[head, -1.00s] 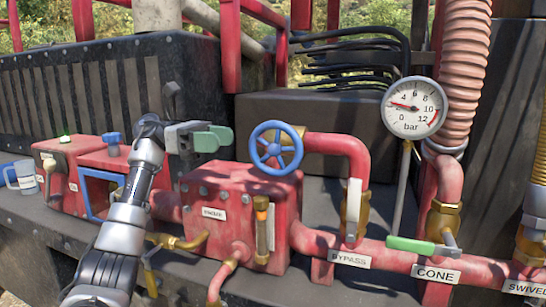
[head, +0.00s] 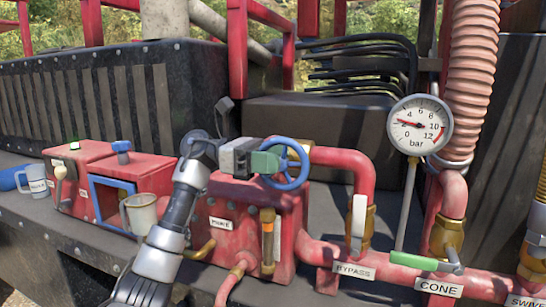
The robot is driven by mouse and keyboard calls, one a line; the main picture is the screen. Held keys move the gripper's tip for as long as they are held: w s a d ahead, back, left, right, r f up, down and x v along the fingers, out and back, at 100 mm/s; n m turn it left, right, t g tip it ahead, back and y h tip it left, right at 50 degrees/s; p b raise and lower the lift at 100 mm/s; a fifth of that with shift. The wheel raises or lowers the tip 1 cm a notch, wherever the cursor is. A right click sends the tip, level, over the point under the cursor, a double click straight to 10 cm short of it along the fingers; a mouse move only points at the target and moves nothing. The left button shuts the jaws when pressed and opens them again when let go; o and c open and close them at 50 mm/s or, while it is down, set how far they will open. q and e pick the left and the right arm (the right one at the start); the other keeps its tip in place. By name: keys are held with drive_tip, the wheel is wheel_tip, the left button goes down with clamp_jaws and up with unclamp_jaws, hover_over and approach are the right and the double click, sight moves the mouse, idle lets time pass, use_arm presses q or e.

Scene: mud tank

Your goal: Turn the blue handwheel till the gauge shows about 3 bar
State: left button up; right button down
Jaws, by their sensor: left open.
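The blue handwheel (head: 298,181) sits on top of the red pump block (head: 254,205), at the left end of a red pipe. My left gripper (head: 268,162) is open, its green-padded fingers at the left side of the wheel and hiding part of its rim and spokes. I cannot tell whether the fingers touch the rim. The round white gauge (head: 421,124), marked in bar, stands right of the wheel. Its red needle points left and slightly up, between 0 and 4. My right gripper is not in view.
A green-handled valve lever (head: 413,261) sits on the lower red pipe, near the BYPASS (head: 354,271) and CONE (head: 438,288) labels. A beige cup (head: 140,213) and a grey mug (head: 36,182) stand at the left. A ribbed hose (head: 470,80) rises behind the gauge.

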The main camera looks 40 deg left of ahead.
use_arm(q)
clamp_jaws()
drive_tip(key=shift+r+y+p, duration=0.25)
drive_tip(key=shift+y+p, duration=0.1)
drive_tip(key=shift+y, duration=0.65)
unclamp_jaws()
drive_tip(key=shift+f, duration=0.1)
